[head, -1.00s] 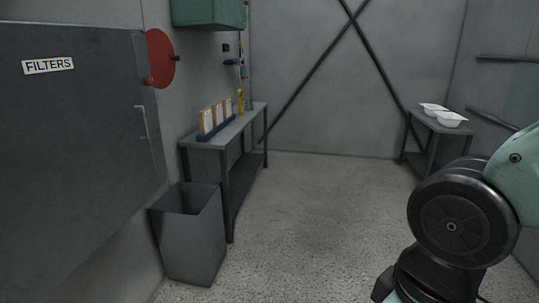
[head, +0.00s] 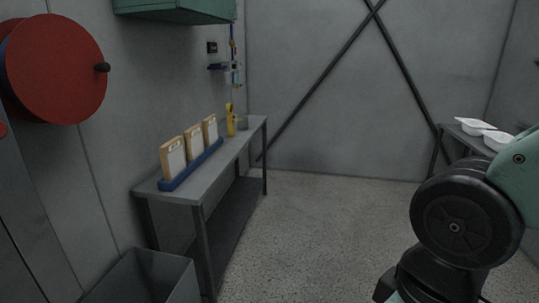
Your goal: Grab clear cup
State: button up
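A small greyish, see-through vessel (head: 243,123), which looks like the clear cup, stands near the far end of the left table (head: 228,155), just right of a yellow upright object (head: 230,119). It is small and dim, so its details cannot be made out. My gripper is not in view; only links of my arm show at the lower right.
Several clipboards stand in a blue rack (head: 192,165) on the left table. A grey bin (head: 150,277) stands close at lower left. A red disc with a knob (head: 55,68) is on the left wall. White tubs (head: 476,125) sit on the right table (head: 455,137). The middle floor is clear.

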aim_at(241, 119)
jog(key=i, duration=3.95)
jog(key=i+u, duration=0.2)
jog(key=i, duration=0.35)
jog(key=i+l+u, duration=0.25)
jog(key=i, duration=0.25)
